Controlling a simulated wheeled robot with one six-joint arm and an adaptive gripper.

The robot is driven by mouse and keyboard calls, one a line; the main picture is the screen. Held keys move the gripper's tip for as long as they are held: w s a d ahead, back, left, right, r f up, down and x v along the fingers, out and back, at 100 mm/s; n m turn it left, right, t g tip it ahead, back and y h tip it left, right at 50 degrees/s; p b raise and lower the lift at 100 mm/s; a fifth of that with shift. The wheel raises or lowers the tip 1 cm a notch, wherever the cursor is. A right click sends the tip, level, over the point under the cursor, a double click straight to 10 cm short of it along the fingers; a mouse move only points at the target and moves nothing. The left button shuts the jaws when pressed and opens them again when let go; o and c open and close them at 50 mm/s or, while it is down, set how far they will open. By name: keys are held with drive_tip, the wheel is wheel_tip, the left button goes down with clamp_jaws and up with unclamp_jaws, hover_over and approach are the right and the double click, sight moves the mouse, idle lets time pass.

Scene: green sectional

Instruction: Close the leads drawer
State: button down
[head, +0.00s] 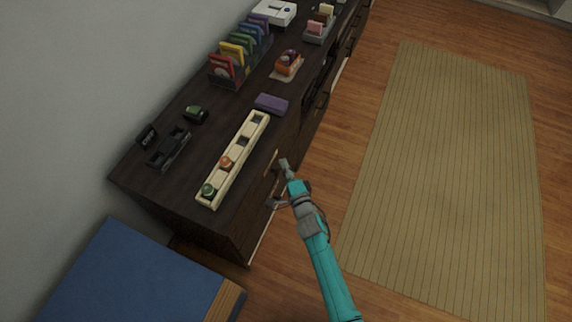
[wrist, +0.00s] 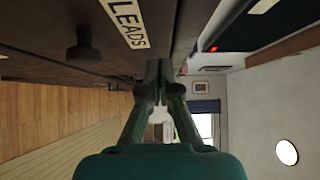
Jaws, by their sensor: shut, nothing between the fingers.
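The leads drawer shows in the wrist view as a dark front with a white LEADS label (wrist: 125,22) and a dark round knob (wrist: 83,50). In the head view it belongs to the dark cabinet (head: 203,100), on the front near my gripper, and is seen too steeply to tell how far it stands out. My gripper (head: 284,163) is at the cabinet's front side, near the top edge. In the wrist view its fingers (wrist: 160,72) are together and empty, close to the dark front beside the label. I cannot tell whether they touch it.
On the cabinet top are a cream tray (head: 231,163) with small round items, a purple block (head: 271,104), a black holder (head: 169,148) and colored packets (head: 232,52). A blue box-like piece (head: 130,275) stands at lower left. The floor around the striped rug (head: 450,170) is clear.

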drive_tip(key=v, duration=1)
drive_tip(key=shift+d, duration=0.5)
drive_tip(key=shift+s, duration=0.1)
drive_tip(key=s+d+r+n+h, duration=0.25)
drive_tip(key=s+d, duration=0.35)
drive_tip(key=s, duration=0.4)
drive_tip(key=s+d+r+n+h, duration=0.1)
drive_tip(key=s+d+n, duration=0.3)
drive_tip(key=s, duration=0.6)
drive_tip(key=s+d+r+n+h, duration=0.2)
drive_tip(key=s+d+r+n, duration=0.1)
drive_tip(key=s+r, duration=0.5)
drive_tip(key=s+d+r+n+g+h, duration=0.1)
drive_tip(key=s+d+r+n+h, duration=0.1)
drive_tip(key=s+r, duration=0.6)
drive_tip(key=shift+s+d+n+g, duration=0.3)
drive_tip(key=shift+s+d+n, duration=0.4)
drive_tip(key=shift+d, duration=0.55)
